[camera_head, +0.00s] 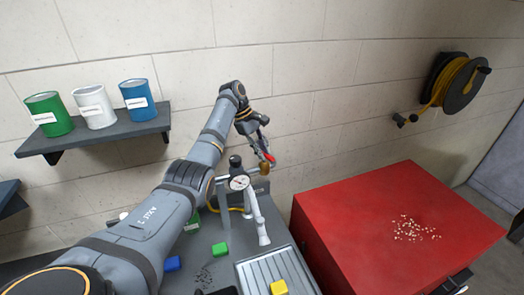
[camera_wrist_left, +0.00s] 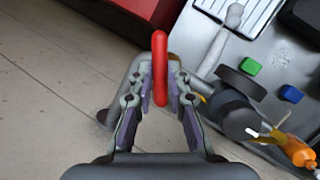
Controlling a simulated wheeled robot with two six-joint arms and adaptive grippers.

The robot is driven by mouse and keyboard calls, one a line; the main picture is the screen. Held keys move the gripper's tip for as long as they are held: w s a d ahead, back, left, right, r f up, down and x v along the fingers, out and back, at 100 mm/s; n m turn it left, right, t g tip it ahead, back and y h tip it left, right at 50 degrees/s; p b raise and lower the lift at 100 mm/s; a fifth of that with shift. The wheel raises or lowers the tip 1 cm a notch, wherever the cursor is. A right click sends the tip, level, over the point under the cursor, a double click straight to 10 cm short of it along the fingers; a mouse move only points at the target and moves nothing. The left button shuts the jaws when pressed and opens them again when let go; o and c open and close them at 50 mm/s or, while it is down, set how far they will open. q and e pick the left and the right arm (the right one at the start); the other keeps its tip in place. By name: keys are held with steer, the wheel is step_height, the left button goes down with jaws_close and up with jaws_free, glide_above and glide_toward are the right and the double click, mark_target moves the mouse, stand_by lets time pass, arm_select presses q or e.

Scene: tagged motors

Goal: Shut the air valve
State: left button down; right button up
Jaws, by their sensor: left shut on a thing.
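The air valve's red lever (camera_head: 267,156) shows at the wall side of the workbench, above a brass-coloured valve body (camera_head: 265,169). My left gripper (camera_head: 262,145) reaches it from above, with its fingers shut on the lever. In the left wrist view the red lever (camera_wrist_left: 160,55) stands out between the fingertips of my left gripper (camera_wrist_left: 161,88). The lever looks edge-on there, so its exact angle to the pipe is hard to tell. The valve body is mostly hidden behind the fingers in that view. My right gripper does not show.
A round gauge (camera_head: 239,182) on a grey stand is close to my left forearm. The grey workbench holds a green block (camera_head: 220,249), a blue block (camera_head: 172,264) and a yellow block (camera_head: 279,288). A red cabinet (camera_head: 360,220) stands right; a hose reel (camera_head: 460,84) hangs on the wall.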

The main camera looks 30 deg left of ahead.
arm_select(q)
steer(key=shift+w+r+m, duration=0.2)
steer(key=shift+r+m, duration=0.05)
steer(key=shift+m, duration=0.45)
steer(key=shift+g, duration=0.3)
steer(key=c, duration=1.4)
jaws_free()
steer(key=shift+a, duration=0.1)
steer(key=shift+o, duration=0.5)
steer(key=shift+s+f, duration=0.1)
steer(key=shift+f, duration=0.05)
step_height(320, 180, up, 10)
